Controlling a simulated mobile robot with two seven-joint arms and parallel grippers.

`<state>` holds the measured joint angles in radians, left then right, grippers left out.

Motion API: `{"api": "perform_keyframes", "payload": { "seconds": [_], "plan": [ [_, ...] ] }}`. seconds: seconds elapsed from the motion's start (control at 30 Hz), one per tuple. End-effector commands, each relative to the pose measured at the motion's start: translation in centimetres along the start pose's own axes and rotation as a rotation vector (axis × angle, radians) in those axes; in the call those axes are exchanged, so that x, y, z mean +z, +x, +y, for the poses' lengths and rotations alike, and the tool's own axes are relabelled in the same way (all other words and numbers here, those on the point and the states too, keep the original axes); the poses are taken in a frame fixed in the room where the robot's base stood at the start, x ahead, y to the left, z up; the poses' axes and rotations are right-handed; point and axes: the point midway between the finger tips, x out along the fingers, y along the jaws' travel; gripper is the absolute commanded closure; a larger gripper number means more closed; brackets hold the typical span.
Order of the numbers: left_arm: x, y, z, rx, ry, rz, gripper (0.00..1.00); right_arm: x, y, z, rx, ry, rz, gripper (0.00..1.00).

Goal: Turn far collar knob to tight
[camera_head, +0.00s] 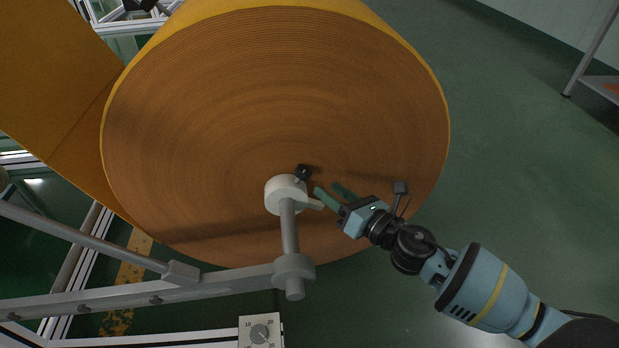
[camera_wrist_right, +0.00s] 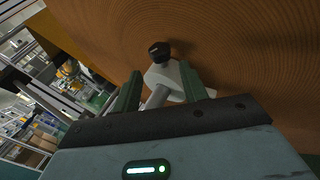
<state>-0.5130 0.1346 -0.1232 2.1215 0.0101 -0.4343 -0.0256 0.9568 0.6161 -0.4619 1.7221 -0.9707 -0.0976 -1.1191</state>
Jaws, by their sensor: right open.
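The black knob (camera_head: 304,171) sits on top of the pale collar (camera_head: 285,194) at the centre of the roll's end face. The knob also shows in the right wrist view (camera_wrist_right: 159,50), above the collar (camera_wrist_right: 166,76). Nothing is held. My left gripper is not in view.
The orange felt roll (camera_head: 230,90) fills the middle. A grey shaft (camera_head: 290,232) runs from the collar to a bracket (camera_head: 293,268) on a grey bar (camera_head: 130,292). A dial panel (camera_head: 260,333) is at the bottom. The green floor at right is mostly clear.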

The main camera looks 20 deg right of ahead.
Motion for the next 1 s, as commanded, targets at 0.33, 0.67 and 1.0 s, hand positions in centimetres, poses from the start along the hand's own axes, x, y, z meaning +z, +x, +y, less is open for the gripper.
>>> {"api": "perform_keyframes", "payload": {
  "seconds": [0.33,0.67,1.0],
  "plan": [
    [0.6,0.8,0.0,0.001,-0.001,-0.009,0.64,0.0,4.6,0.0,0.001,0.0,-0.001,0.57],
    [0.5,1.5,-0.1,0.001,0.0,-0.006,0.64,0.0,6.8,0.0,-0.001,0.001,0.0,0.57],
    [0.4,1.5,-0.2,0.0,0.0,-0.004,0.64,0.0,6.9,0.0,0.0,0.001,0.0,0.66]
  ]
}}
